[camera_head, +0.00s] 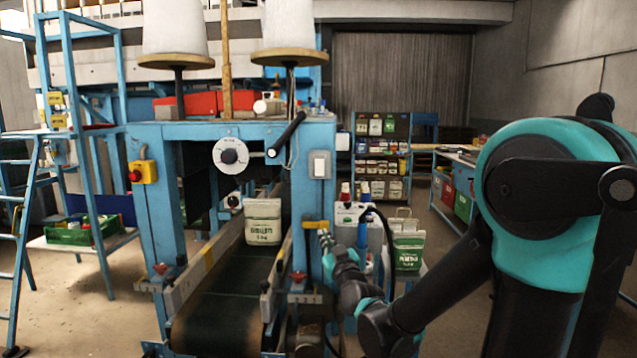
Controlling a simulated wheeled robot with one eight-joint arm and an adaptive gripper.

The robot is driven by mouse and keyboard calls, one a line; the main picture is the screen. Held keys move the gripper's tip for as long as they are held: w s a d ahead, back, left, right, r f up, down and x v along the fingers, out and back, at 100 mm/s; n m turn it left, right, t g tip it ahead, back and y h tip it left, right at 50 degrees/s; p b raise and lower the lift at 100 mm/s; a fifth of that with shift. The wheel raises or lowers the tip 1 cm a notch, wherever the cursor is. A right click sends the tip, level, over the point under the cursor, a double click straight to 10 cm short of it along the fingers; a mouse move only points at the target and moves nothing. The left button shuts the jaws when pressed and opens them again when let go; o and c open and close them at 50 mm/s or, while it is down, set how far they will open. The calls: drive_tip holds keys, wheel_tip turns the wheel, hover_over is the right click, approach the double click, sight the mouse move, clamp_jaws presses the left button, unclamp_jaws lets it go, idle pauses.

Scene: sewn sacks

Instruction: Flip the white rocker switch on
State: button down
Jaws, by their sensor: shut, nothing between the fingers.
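A white rocker switch (319,164) in a grey frame sits on the front of the blue machine's right post. Whether it is on or off is too small to tell. My gripper (324,237) is below the switch, in front of the right post and close to a yellow bracket. It looks shut and empty, and is apart from the switch. My teal and black arm reaches in from the right.
A white dial (230,155) and a black lever (287,134) are left of the switch. A sack (263,222) stands on the conveyor belt (222,310). A red button on a yellow box (142,172) is on the left post. A green-printed sack (406,247) stands right of my gripper.

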wheel_tip(320, 180, up, 8)
drive_tip(key=s+a+m+t+h, duration=0.2)
drive_tip(key=m+t+h, duration=0.4)
drive_tip(key=t+h, duration=0.1)
drive_tip(key=shift+a, duration=0.25)
drive_tip(key=shift+r, duration=0.1)
approach(319, 170)
wheel_tip(319, 170, up, 4)
drive_tip(key=shift+w+f, duration=0.15)
drive_tip(key=shift+w, duration=1)
drive_tip(key=shift+w+f, duration=0.2)
drive_tip(key=shift+w, duration=1)
